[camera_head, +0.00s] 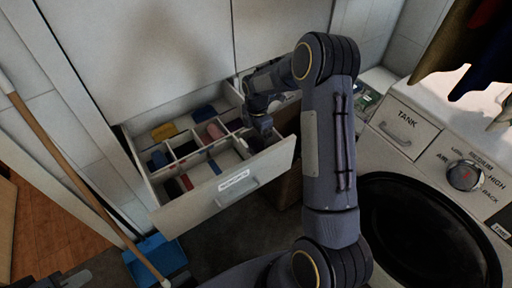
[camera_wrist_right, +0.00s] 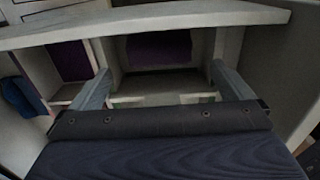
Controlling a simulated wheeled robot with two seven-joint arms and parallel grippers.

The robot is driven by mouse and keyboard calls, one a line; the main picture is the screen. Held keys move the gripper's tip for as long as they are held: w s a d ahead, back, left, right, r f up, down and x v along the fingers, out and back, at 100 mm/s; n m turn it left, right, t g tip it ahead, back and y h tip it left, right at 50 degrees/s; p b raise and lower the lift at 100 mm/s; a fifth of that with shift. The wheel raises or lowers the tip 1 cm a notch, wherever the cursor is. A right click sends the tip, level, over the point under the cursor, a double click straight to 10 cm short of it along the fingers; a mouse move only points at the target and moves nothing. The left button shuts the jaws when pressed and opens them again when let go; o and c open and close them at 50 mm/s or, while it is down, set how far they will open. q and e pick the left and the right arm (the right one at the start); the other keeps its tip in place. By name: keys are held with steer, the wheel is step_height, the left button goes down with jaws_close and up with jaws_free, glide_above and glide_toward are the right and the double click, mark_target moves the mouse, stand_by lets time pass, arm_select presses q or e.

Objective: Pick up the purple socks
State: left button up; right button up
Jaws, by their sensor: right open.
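A dark purple pair of socks (camera_wrist_right: 160,48) lies in a drawer compartment, ahead of and between my right gripper's fingers in the right wrist view. Another dark purple item (camera_wrist_right: 69,60) sits in the compartment to its left. My right gripper (camera_wrist_right: 162,76) is open and empty, its two fingers spread apart, with a gap to the socks. In the head view my right gripper (camera_head: 261,127) is over the right end of the open drawer (camera_head: 225,187) and hides part of those compartments. A dark piece at the bottom left edge seems to be my left gripper (camera_head: 62,281); its fingers are not clear.
Thin dividers and the drawer's walls surround my right gripper. A washing machine (camera_head: 430,140) stands at right. A broom handle (camera_head: 75,175) and blue dustpan (camera_head: 155,258) are at left.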

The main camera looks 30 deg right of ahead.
mark_target(257, 143)
step_height(257, 143, down, 5)
steer(key=shift+r, duration=0.15)
steer(key=c, duration=1)
steer(key=shift+r, duration=0.1)
